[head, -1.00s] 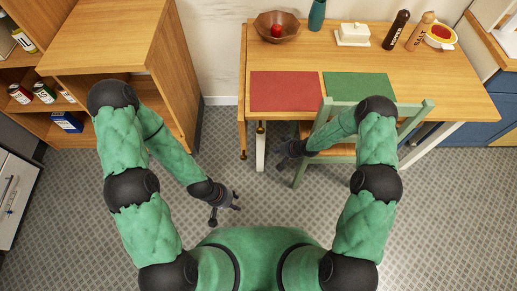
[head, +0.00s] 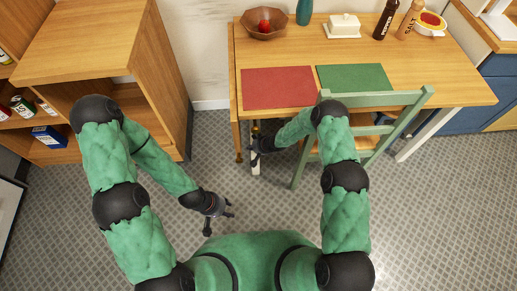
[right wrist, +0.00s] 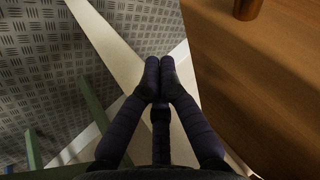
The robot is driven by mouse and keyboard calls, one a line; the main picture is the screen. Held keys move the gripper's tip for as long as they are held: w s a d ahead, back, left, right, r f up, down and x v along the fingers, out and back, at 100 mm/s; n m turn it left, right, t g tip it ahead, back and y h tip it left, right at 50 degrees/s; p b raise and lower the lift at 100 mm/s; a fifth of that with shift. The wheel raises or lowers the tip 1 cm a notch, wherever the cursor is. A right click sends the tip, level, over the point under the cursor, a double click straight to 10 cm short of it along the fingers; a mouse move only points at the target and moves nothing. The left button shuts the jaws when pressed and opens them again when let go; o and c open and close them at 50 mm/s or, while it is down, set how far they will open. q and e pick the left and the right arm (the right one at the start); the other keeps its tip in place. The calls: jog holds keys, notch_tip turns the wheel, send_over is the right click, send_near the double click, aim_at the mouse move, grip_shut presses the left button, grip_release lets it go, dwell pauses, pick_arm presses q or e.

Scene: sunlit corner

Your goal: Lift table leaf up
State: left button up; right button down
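The wooden table (head: 395,75) has a wooden leaf (head: 235,110) hanging down at its left end, seen nearly edge-on in the head view. In the right wrist view, the wooden panel (right wrist: 255,75) fills the right side and carries a brown round peg (right wrist: 246,8). My right gripper (head: 257,140) is low by the table's left end, near the white leg (head: 255,163). In the right wrist view its dark fingers (right wrist: 160,72) meet at the tips, with nothing visible between them and apart from the panel. My left gripper (head: 224,215) is open and empty above the floor.
A green chair (head: 385,125) stands at the table's front, close to my right arm. A wooden shelf unit (head: 95,45) stands left. A bowl (head: 264,25), red mat (head: 278,88) and green mat (head: 352,78) lie on the table. Floor between shelf and table is clear.

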pick_arm(q)
jog(key=shift+f, duration=0.25)
pick_arm(e)
jog(key=shift+a, duration=0.75)
